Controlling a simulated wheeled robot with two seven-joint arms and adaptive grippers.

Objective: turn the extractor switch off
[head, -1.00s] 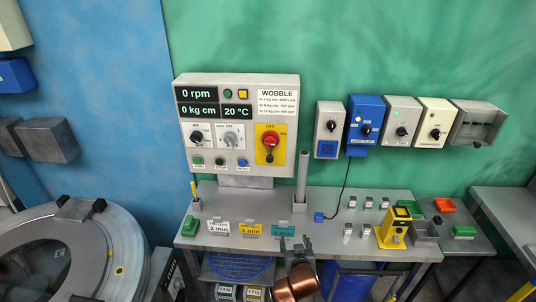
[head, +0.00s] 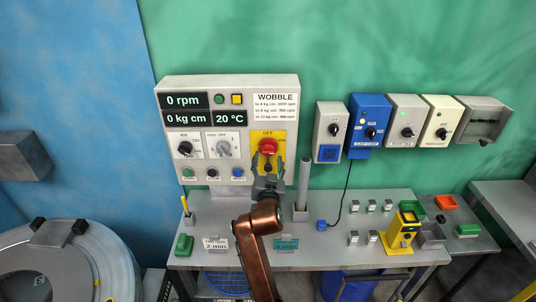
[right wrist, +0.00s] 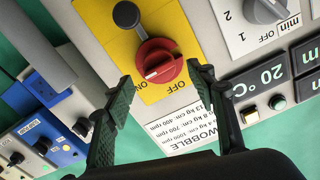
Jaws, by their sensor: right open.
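The grey control panel (head: 228,84) on the wall carries a red rotary switch (head: 267,147) on a yellow plate with OFF and ON marks. In the right wrist view the red switch (right wrist: 158,62) shows large, with a white mark on its handle and a dark round-ended part beside it. My right gripper (head: 268,172) is just below the red switch in the head view. Its jaws are open and empty, and its fingers point toward the switch from either side, apparently without touching it. My left gripper is not in view. No label reading "extractor" is legible.
Other switch boxes, including a blue one (head: 369,112), hang on the wall to the right. The bench (head: 330,237) below holds a grey post (head: 303,183), a yellow device (head: 400,236) and small blocks. A round metal drum (head: 60,262) stands at lower left.

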